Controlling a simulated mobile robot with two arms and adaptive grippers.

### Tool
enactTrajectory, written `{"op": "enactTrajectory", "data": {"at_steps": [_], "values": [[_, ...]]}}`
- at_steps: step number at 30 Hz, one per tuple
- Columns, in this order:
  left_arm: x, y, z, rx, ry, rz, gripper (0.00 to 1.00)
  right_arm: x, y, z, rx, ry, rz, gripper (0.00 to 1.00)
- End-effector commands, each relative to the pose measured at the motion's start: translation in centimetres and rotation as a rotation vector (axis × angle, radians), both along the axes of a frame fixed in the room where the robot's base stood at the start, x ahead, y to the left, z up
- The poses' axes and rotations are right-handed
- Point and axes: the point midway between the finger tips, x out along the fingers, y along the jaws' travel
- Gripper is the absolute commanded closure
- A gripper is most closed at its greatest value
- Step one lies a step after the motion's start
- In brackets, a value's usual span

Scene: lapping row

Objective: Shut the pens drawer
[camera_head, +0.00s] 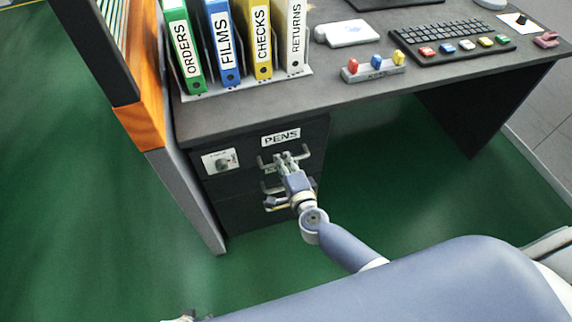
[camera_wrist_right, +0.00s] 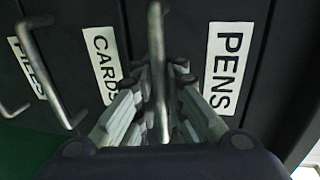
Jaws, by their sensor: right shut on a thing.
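The pens drawer is the top drawer of the dark pedestal under the desk, with a white PENS label (camera_head: 281,137) that also shows in the right wrist view (camera_wrist_right: 227,66). Its grey bar handle (camera_head: 302,155) is below the label; in the wrist view the handle (camera_wrist_right: 156,45) runs between my fingers. My right gripper (camera_head: 287,160) is shut on this handle. I cannot tell how far out the drawer stands. A small pale part at the bottom edge of the head view may be my left gripper; its fingers cannot be made out.
Below are drawers with a CARDS label (camera_wrist_right: 103,64) and a partly cut-off label with its own handle (camera_wrist_right: 52,75). A lock plate (camera_head: 221,162) is left of PENS. The desktop (camera_head: 330,98) holds binders, a keyboard (camera_head: 450,40) and a coloured-button block (camera_head: 374,68). An orange-edged panel (camera_head: 140,125) stands left.

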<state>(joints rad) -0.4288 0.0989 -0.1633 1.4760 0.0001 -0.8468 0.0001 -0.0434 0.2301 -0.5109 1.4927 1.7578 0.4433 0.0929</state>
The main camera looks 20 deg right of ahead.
Motion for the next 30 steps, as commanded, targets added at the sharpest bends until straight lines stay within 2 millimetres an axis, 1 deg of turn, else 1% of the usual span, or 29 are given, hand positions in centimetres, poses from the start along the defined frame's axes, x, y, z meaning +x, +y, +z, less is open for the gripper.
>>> {"op": "enactTrajectory", "data": {"at_steps": [7, 8, 9, 10, 20, 23, 26, 30], "values": [[0.1, 0.0, 0.0, 0.000, -0.001, 0.000, 0.60, 0.1, 0.0, 0.0, 0.000, -0.001, 0.000, 1.00], [0.1, 0.0, 0.0, 0.000, -0.001, 0.000, 0.60, 0.1, 0.0, 0.0, 0.000, -0.002, 0.000, 0.86], [0.1, 0.0, 0.0, 0.000, -0.001, 0.000, 0.60, 0.1, 0.0, 0.1, 0.000, -0.002, 0.000, 0.77], [0.1, 0.0, 0.0, 0.000, -0.001, 0.000, 0.60, 0.1, 0.0, 0.1, 0.001, -0.002, 0.000, 0.70], [0.1, 0.0, 0.0, 0.000, -0.001, 0.000, 0.60, 0.0, 0.0, 0.0, 0.000, -0.001, 0.000, 0.70], [0.0, -0.1, 0.0, -0.002, -0.002, 0.001, 0.60, -0.4, 0.0, 0.1, 0.001, 0.000, 0.000, 0.70], [0.0, -0.1, 0.0, -0.001, -0.001, 0.001, 0.60, -1.6, -0.1, 0.2, 0.001, 0.001, 0.000, 0.70], [0.0, -0.1, 0.0, -0.001, -0.001, 0.000, 0.60, -4.1, -0.2, 0.7, 0.001, 0.002, 0.001, 0.70]]}}
